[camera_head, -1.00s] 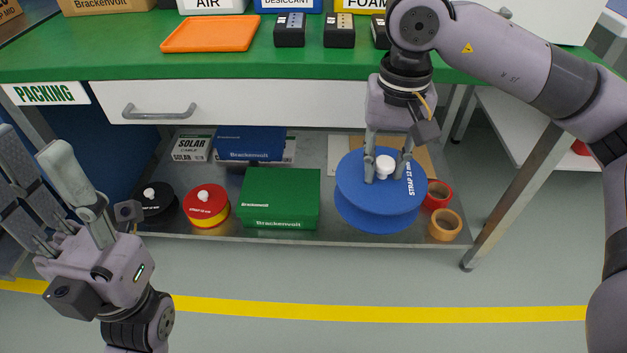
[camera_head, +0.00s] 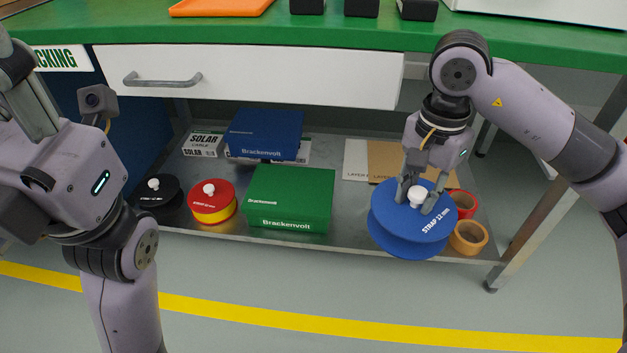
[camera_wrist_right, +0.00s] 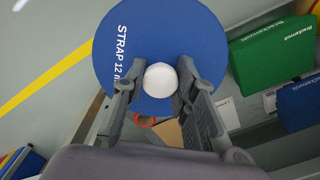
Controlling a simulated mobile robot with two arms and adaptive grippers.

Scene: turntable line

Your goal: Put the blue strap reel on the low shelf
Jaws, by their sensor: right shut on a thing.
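The blue strap reel (camera_head: 392,225) is at the right part of the low shelf (camera_head: 345,238) in the head view, overlapping its front edge. I cannot tell whether it touches the shelf. My right gripper (camera_head: 418,194) is shut on the white knob (camera_head: 417,197) on top of the reel. In the right wrist view the fingers (camera_wrist_right: 158,84) stand on both sides of the knob (camera_wrist_right: 160,79), with the blue disc (camera_wrist_right: 185,25) beyond. My left gripper (camera_head: 28,105) is at the left edge of the head view, partly cut off, away from the reel.
Red tape (camera_head: 465,202) and tan tape (camera_head: 468,238) sit close to the reel's right. A green box (camera_head: 290,197), blue box (camera_head: 263,133), red-yellow reel (camera_head: 211,203) and black reel (camera_head: 157,192) stand further left. The green worktop (camera_head: 300,30) and drawer (camera_head: 290,75) hang over the shelf.

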